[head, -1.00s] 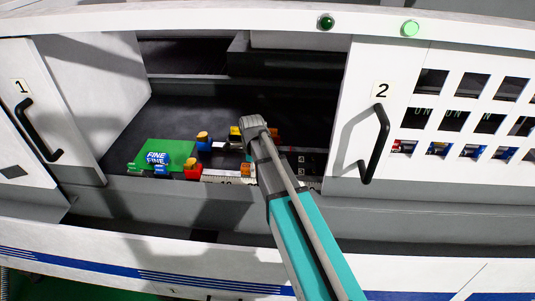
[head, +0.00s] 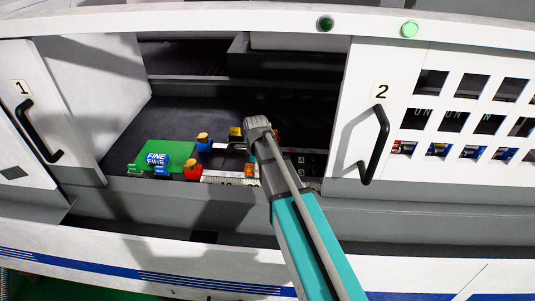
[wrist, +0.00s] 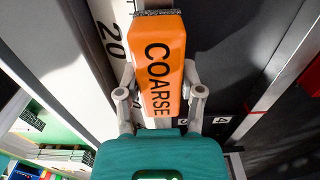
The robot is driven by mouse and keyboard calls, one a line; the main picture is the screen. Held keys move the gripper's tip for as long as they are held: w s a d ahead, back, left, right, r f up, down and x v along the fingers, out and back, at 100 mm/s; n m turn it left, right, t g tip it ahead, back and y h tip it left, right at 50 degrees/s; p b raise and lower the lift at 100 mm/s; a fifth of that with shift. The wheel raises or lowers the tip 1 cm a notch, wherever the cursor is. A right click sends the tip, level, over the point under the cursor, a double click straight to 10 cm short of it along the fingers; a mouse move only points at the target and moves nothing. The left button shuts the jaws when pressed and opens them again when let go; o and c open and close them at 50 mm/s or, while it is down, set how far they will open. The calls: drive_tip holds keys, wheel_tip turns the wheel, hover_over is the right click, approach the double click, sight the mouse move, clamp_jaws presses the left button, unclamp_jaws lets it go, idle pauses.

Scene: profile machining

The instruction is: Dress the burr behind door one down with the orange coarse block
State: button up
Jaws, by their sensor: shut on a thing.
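The orange coarse block (wrist: 158,60), marked COARSE, is held between the two fingers of my gripper (wrist: 160,82) in the wrist view. Its dark end points toward the top of that picture. My gripper (head: 258,135) is inside the opening between door 1 (head: 25,85) and door 2 (head: 380,95) in the head view, near the front sill. There the arm hides most of the block. A pale strip with the numeral 20 (wrist: 112,42) runs close beside the block in the wrist view. I cannot make out a burr or tell whether the block touches anything.
A white scale (head: 225,181) lies along the front. The dark bed (head: 180,115) behind is mostly clear.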

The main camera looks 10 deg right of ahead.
drive_tip(key=shift+w+a, duration=0.25)
drive_tip(key=shift+a, duration=0.6)
drive_tip(key=shift+f, duration=0.1)
drive_tip(key=shift+s+d, duration=0.25)
drive_tip(key=shift+d, duration=0.35)
drive_tip(key=shift+s+d, duration=0.25)
drive_tip(key=shift+d, duration=0.35)
drive_tip(key=shift+s+d, duration=0.25)
drive_tip(key=shift+d, duration=0.5)
drive_tip(key=shift+s+d, duration=0.2)
drive_tip(key=shift+d, duration=0.5)
drive_tip(key=shift+d+r+p, duration=0.2)
drive_tip(key=shift+r+p, duration=0.8)
drive_tip(key=shift+r, duration=0.1)
wheel_tip(320, 180, up, 6)
drive_tip(key=p, duration=0.5)
drive_tip(key=shift+a+f, duration=0.1)
drive_tip(key=shift+f, duration=0.15)
drive_tip(key=shift+f, duration=0.2)
drive_tip(key=shift+f+b, duration=2.8)
drive_tip(key=shift+f, duration=0.05)
